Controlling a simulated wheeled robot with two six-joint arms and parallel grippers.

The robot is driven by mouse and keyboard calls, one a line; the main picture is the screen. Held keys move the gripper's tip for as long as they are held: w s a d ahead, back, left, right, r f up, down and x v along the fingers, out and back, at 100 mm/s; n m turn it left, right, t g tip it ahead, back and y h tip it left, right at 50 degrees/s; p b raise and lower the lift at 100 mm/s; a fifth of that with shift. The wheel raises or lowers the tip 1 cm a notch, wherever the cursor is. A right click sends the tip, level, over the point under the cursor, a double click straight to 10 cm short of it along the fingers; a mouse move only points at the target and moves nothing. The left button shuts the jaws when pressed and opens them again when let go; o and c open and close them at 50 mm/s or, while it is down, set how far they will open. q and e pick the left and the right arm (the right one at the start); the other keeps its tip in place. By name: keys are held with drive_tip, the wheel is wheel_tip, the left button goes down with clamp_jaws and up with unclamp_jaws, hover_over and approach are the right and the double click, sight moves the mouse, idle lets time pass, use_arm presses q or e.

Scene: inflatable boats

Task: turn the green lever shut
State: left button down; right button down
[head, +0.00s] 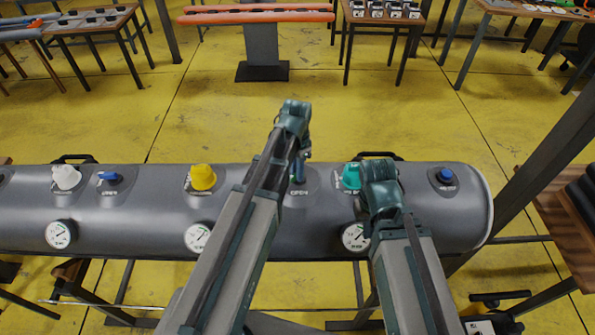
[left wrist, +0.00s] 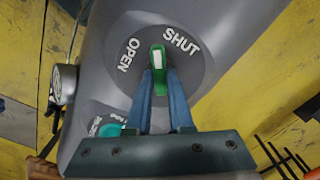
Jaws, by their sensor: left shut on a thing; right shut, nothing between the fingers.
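The green lever (left wrist: 158,60) has a pale top face and sits on a round dark plate between the words OPEN and SHUT in the left wrist view. My left gripper (left wrist: 160,76) has its two blue fingers closed on the lever from either side. In the head view my left gripper (head: 299,178) reaches down to the grey tube (head: 120,225), and its arm hides the lever. The word OPEN shows just beside the fingers. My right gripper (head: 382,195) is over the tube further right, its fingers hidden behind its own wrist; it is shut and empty.
A teal cap (head: 352,176) is beside my right gripper. The tube also carries a yellow cap (head: 203,177), a white cap (head: 66,177), blue knobs (head: 446,175) and several round gauges (head: 198,237). Tables stand at the back, with open yellow floor between.

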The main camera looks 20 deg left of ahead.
use_arm(q)
drive_tip(key=m, duration=0.3)
drive_tip(key=shift+a+m, duration=0.1)
drive_tip(key=shift+m, duration=0.2)
drive_tip(key=shift+w+m, duration=0.15)
drive_tip(key=shift+m, duration=1.65)
drive_tip(key=c, duration=0.8)
unclamp_jaws()
drive_tip(key=shift+r, duration=0.1)
wheel_tip(320, 180, up, 14)
drive_tip(key=p, duration=1.3)
drive_tip(key=shift+f+p, duration=0.2)
drive_tip(key=shift+p, duration=0.2)
